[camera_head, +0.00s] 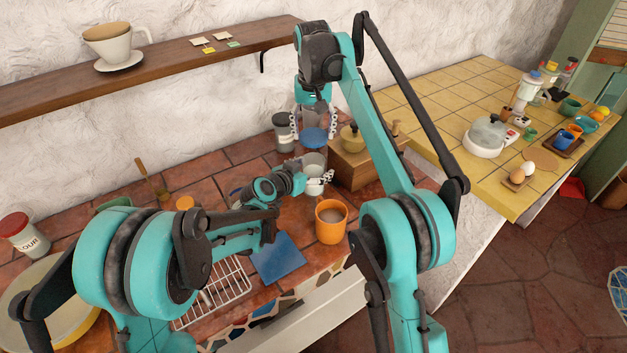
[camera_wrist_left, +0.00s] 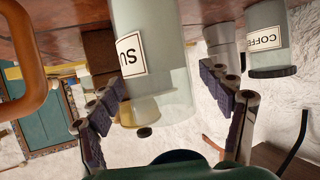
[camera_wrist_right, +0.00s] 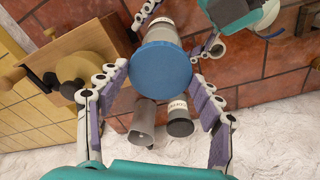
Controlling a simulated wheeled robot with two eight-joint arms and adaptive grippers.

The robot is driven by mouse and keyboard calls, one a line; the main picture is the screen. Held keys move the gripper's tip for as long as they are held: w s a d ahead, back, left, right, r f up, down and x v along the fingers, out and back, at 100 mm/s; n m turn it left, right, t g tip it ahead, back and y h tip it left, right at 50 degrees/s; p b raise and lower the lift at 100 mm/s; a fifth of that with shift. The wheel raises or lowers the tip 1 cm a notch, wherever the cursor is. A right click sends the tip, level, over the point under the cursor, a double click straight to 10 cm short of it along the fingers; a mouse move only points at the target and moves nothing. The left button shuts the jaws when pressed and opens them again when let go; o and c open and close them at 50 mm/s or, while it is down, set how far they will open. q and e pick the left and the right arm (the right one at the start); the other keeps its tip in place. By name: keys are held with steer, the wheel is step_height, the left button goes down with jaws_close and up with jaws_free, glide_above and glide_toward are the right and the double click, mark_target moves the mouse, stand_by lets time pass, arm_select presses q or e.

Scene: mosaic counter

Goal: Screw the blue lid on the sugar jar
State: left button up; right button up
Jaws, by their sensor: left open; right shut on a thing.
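The sugar jar (camera_head: 314,163) is a pale, lidless jar standing on the tiled counter. In the left wrist view it appears upside down with its "SU" label (camera_wrist_left: 130,58). My left gripper (camera_head: 318,179) is open, with its fingers on both sides of the jar (camera_wrist_left: 165,84). My right gripper (camera_head: 313,122) points down above the jar and is shut on the blue lid (camera_head: 313,138). The lid (camera_wrist_right: 160,68) lies between the fingers in the right wrist view and partly hides the jar. The lid is above the jar's top, apart from it.
A coffee jar (camera_head: 284,132) stands behind the sugar jar. A wooden box (camera_head: 365,165) with a yellow-topped part is close on the right.

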arm_select(q)
steer(key=c, duration=1.8)
arm_select(e)
steer(key=shift+f, duration=2.5)
steer(key=shift+f, duration=0.1)
steer(key=shift+f, duration=0.75)
arm_select(q)
jaws_close()
arm_select(e)
steer(key=shift+f, duration=0.6)
